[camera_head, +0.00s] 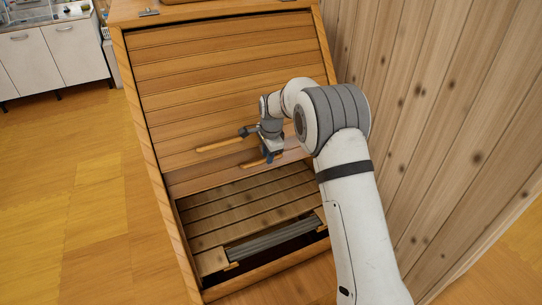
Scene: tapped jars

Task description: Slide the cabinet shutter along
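The cabinet (150,160) is a wooden box with a sloping front, in the middle of the head view. Its shutter (190,95) of horizontal wooden slats covers the upper part of the front. Below its lower edge the front is open, showing inner slats. A pale wooden handle bar (220,145) lies on the lower part of the shutter. My gripper (258,146) is at the right end of this bar, its dark fingers apart. A second pale strip (255,161) shows beside the lower finger. I cannot tell whether the fingers touch the bar.
A grey ribbed bar (270,242) lies inside the opening at the bottom. A plank wall (440,110) stands close on the right, beside my arm. White kitchen cabinets (50,55) are at the far left. The wooden floor (70,200) to the left is clear.

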